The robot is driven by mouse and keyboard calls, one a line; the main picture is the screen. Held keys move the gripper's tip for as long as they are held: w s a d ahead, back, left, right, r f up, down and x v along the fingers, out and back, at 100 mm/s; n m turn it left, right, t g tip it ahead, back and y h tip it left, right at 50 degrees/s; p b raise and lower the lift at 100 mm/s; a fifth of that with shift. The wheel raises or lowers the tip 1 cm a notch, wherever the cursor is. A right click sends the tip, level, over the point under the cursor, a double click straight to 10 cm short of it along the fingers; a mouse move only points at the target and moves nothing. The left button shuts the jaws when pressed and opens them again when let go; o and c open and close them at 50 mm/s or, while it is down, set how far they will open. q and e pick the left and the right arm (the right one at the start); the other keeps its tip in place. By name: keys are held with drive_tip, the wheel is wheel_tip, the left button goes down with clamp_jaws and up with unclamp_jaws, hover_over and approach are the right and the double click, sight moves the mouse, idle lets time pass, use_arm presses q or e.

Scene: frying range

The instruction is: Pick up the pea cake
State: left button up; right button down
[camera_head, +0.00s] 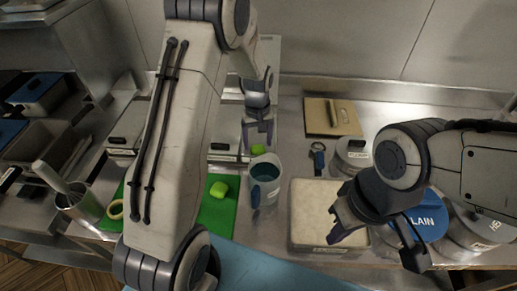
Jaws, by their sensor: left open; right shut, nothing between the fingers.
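Two light green pieces are in the head view, and I cannot tell which one is the pea cake. One green piece (258,149) lies at the back, just below my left gripper (258,138), which is open and points down close over it. I cannot tell whether the fingers touch it. The other green piece (219,189) lies on a green cutting board (216,216), beside my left arm.
A pitcher (265,172) stands just in front of my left gripper. Behind the tray are a wooden board (332,117) and a lidded container (353,153). A blue-lidded tub (427,229) is at right. A metal pot (80,205) stands at left.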

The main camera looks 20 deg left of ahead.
sight(258, 150)
use_arm(q)
drive_tip(key=shift+d+f+p, duration=0.1)
drive_tip(key=shift+f+p, duration=0.2)
drive_tip(key=shift+f, duration=1.4)
drive_tip(key=c, duration=0.8)
drive_tip(key=shift+o, duration=0.2)
